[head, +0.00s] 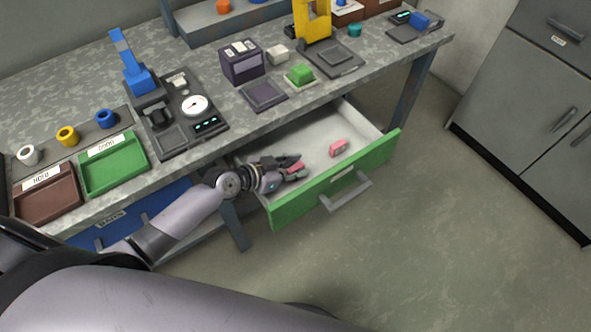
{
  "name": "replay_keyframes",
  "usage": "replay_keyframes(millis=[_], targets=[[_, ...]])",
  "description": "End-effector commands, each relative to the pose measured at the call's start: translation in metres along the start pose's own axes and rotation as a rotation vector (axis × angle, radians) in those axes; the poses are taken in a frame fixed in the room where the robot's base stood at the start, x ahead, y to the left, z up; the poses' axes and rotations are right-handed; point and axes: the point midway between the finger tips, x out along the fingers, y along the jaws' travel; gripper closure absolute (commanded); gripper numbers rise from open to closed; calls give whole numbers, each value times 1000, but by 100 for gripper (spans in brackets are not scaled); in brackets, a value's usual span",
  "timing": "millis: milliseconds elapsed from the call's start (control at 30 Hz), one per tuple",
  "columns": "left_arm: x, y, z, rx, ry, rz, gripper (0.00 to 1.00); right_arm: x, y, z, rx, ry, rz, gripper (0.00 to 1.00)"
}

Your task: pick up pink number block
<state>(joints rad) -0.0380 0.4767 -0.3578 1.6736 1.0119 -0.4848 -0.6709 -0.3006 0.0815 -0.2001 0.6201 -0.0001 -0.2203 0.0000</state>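My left gripper (298,167) reaches into the open green-fronted drawer (335,181) under the bench. One pink block (295,167) lies between its two dark fingers, partly hidden by them. Whether the fingers press on this block or only stand around it cannot be told. A second pink block (338,147) lies apart on the pale drawer floor, to the right of the gripper and near the front panel. Any number on either block is too small to read. My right gripper is not in view.
The grey bench top (215,75) overhangs the drawer's back. On it stand a gauge device (195,105), a green tray (114,166), a brown tray (48,192) and a green block (300,73). The drawer handle (347,193) sticks out in front. The floor to the right is clear.

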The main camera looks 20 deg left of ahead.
Motion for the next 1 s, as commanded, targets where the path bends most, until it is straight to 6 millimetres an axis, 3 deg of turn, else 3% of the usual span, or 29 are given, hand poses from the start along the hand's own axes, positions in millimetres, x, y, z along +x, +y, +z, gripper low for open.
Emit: replay_keyframes(millis=[400,767,1000], targets=[[0,0,0,0,0,0,100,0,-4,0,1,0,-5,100],[-1,0,-1,0,0,0,100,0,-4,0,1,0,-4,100],[-11,0,-20,2,3,0,100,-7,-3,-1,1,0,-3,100]])
